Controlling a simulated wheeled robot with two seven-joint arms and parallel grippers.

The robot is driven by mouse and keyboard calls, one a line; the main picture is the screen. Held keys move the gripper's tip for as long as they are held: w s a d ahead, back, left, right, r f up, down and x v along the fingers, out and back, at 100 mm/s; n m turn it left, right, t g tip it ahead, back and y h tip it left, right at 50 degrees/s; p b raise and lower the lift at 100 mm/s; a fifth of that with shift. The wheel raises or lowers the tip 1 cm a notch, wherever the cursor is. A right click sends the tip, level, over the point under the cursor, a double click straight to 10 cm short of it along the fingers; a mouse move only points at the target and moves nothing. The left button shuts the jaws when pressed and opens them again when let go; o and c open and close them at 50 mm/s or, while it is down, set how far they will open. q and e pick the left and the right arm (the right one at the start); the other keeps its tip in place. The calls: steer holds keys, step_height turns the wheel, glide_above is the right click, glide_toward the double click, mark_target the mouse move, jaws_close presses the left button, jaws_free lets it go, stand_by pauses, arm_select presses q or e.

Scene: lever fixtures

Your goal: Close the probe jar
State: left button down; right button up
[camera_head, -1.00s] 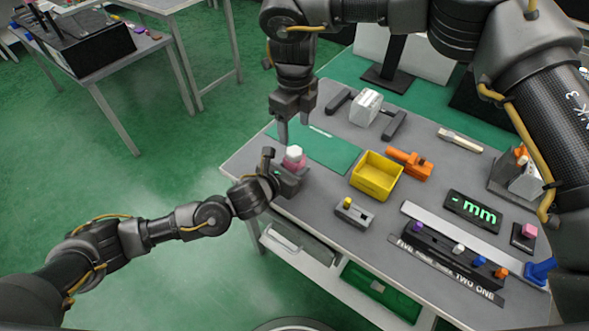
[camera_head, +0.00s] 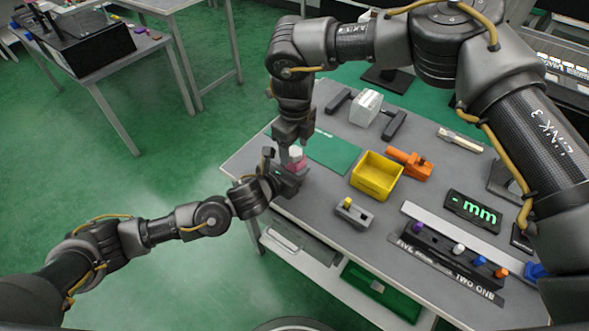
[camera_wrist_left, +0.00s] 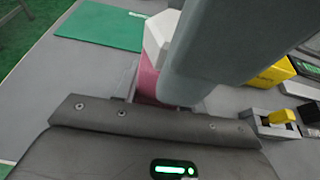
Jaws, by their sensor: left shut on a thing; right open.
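The probe jar is a small pink jar (camera_head: 299,166) with a white hexagonal lid (camera_head: 295,153) on top, near the table's left corner. My left gripper (camera_head: 281,177) is shut on the pink jar low on its side. My right gripper (camera_head: 293,150) is open, pointing down at the white lid from above. In the left wrist view, the white lid (camera_wrist_left: 158,38) sits above the pink body (camera_wrist_left: 147,80). A large grey finger covers their right side. Whether the right fingers touch the lid, and whether the lid is seated, I cannot tell.
A green mat (camera_head: 333,151) lies just behind the jar. A yellow bin (camera_head: 376,177), an orange clamp-like tool (camera_head: 409,162) and a grey block with a yellow knob (camera_head: 352,213) stand to the right.

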steer(key=shift+f, duration=0.3)
steer(key=shift+c, duration=0.4)
steer(key=c, duration=0.9)
steer(key=m, duration=0.3)
steer(key=shift+m, duration=0.3)
steer(key=m, duration=1)
steer(key=shift+m, duration=0.3)
steer(key=m, duration=0.3)
steer(key=shift+m, duration=0.3)
steer(key=o, duration=1.1)
steer(key=shift+o, duration=0.2)
steer(key=shift+r, duration=0.1)
